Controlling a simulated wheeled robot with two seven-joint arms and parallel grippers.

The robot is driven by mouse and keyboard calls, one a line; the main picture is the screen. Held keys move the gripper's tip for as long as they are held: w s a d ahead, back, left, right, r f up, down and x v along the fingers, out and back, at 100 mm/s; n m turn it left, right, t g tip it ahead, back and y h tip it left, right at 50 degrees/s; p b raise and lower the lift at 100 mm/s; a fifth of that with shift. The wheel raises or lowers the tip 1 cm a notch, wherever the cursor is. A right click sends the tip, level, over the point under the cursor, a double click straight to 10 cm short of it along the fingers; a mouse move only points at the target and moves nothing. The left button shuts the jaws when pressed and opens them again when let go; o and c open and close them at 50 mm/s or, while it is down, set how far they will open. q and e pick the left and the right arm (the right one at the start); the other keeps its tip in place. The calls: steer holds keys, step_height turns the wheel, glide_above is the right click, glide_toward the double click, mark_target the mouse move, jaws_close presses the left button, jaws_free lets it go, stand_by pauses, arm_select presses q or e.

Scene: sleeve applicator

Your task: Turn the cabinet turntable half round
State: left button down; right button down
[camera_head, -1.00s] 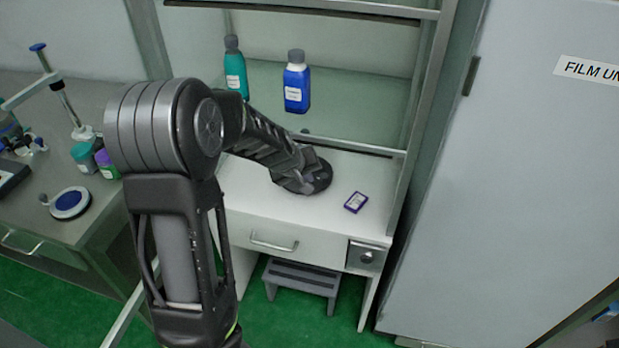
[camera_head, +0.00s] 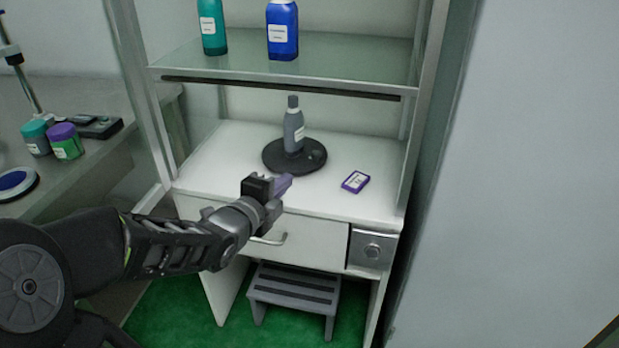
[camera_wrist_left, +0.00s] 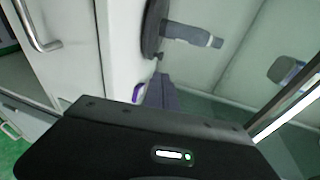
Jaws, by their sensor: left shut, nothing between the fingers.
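The dark round turntable (camera_head: 278,160) lies on the white cabinet worktop. A grey bottle (camera_head: 293,128) with a white label and dark cap stands upright on it. A small bump shows near the disc's right edge. In the left wrist view the turntable (camera_wrist_left: 151,30) and bottle (camera_wrist_left: 190,34) show sideways, beyond the fingers. My left gripper (camera_head: 284,184) is shut and empty, in front of the turntable near the worktop's front edge, apart from the disc. Its fingers (camera_wrist_left: 163,92) are together in the left wrist view. My right gripper is not in view.
A purple-edged box (camera_head: 355,181) lies on the worktop right of the turntable. A glass shelf (camera_head: 350,63) above holds a teal bottle (camera_head: 212,27) and a blue bottle (camera_head: 282,30). Below are a drawer (camera_head: 310,241) and a grey step stool (camera_head: 295,288). Cabinet posts bound both sides.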

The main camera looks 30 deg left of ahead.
mark_target(315, 156)
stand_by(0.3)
arm_select(q)
steer(key=x, duration=1.4)
steer(key=shift+b, duration=0.4)
steer(key=shift+w, duration=0.15)
